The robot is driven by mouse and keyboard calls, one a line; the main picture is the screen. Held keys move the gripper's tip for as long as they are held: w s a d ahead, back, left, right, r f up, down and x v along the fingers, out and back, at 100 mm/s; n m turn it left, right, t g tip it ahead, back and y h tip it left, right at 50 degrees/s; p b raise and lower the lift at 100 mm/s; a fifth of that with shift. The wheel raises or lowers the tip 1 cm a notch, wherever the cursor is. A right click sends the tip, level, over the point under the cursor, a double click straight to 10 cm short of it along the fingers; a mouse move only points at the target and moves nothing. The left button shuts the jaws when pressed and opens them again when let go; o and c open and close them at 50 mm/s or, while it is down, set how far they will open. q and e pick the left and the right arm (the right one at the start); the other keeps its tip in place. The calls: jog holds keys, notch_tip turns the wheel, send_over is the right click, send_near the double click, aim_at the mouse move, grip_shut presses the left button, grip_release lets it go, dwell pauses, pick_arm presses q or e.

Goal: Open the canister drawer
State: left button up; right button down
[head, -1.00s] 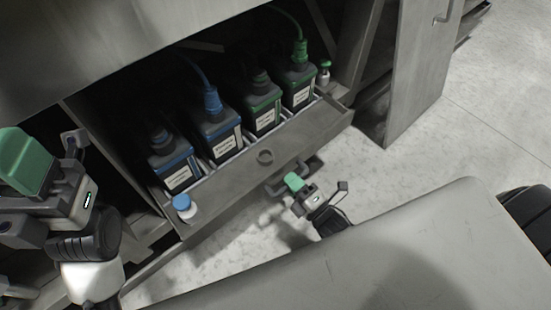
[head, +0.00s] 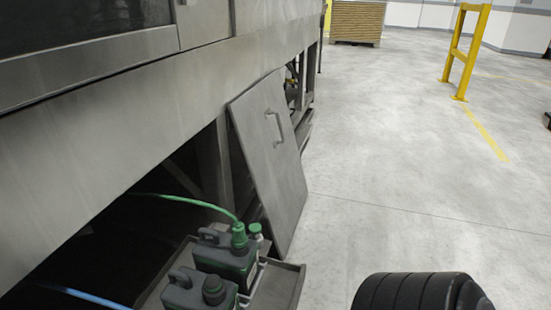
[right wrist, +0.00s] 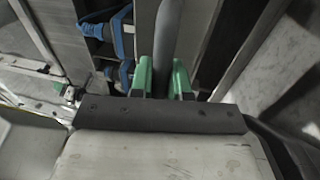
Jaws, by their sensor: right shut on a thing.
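The canister drawer (head: 287,284) stands out from under the machine at the bottom of the head view, with only its far end in the picture. Dark canisters with blue fittings (right wrist: 122,35) show to the left of the fingers. The rest of the drawer front is hidden. My left gripper is not in view.
A grey panel with a handle (head: 268,150) leans beside the drawer's far end. The floor (head: 400,180) to the right is clear up to a yellow barrier (head: 464,50). A brown stack (head: 356,22) stands far back.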

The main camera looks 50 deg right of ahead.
jog(key=shift+s+d, duration=0.15)
jog(key=shift+s, duration=0.2)
jog(key=c, duration=1.1)
grip_release()
jog(key=v, duration=1)
jog(key=shift+s, duration=0.4)
jog(key=shift+d, duration=0.1)
